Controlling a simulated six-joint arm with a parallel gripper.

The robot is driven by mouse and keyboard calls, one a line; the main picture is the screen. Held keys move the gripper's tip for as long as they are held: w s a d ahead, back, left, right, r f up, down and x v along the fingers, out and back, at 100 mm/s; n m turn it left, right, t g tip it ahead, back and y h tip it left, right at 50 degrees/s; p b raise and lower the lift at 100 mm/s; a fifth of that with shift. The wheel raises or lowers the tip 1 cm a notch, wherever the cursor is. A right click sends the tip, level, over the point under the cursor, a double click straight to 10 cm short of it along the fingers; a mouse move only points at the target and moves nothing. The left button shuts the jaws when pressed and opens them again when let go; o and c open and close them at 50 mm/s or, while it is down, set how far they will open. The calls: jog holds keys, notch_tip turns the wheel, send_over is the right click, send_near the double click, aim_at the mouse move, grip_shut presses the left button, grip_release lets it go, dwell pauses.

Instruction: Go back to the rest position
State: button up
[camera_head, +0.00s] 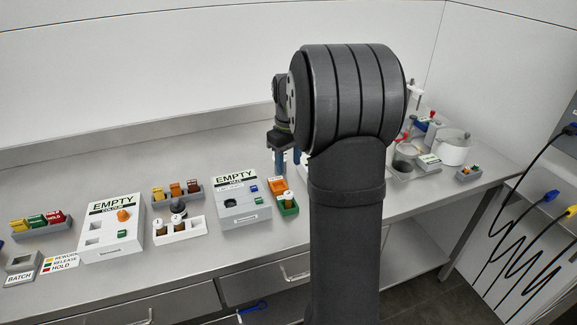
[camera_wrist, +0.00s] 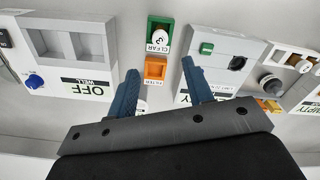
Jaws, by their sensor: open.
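My gripper (camera_head: 280,160) is above the bench, behind my large dark arm link in the head view. In the wrist view its two blue fingers (camera_wrist: 160,68) are spread apart with nothing held between them. Below and beyond the fingertips are a green CLEAR holder (camera_wrist: 150,28) with a white-capped vial marked 3 (camera_wrist: 161,39) in it, and an orange FILTER holder (camera_wrist: 155,70). A pale round item is partly hidden by the left finger. My arm hides part of the bench in the head view.
On the bench (camera_head: 120,170) stand an EMPTY COLOUR box (camera_head: 112,228), another EMPTY box (camera_head: 240,198), a white vial rack (camera_head: 180,230) and a rack of coloured blocks (camera_head: 42,226). A white round vessel (camera_head: 453,147) stands at right. An OFF WELL box (camera_wrist: 70,50) is left in the wrist view.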

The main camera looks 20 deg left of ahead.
aim_at(288, 193)
jog(key=shift+f, duration=0.1)
jog(key=shift+f, duration=4.1)
jog(key=shift+f, duration=0.1)
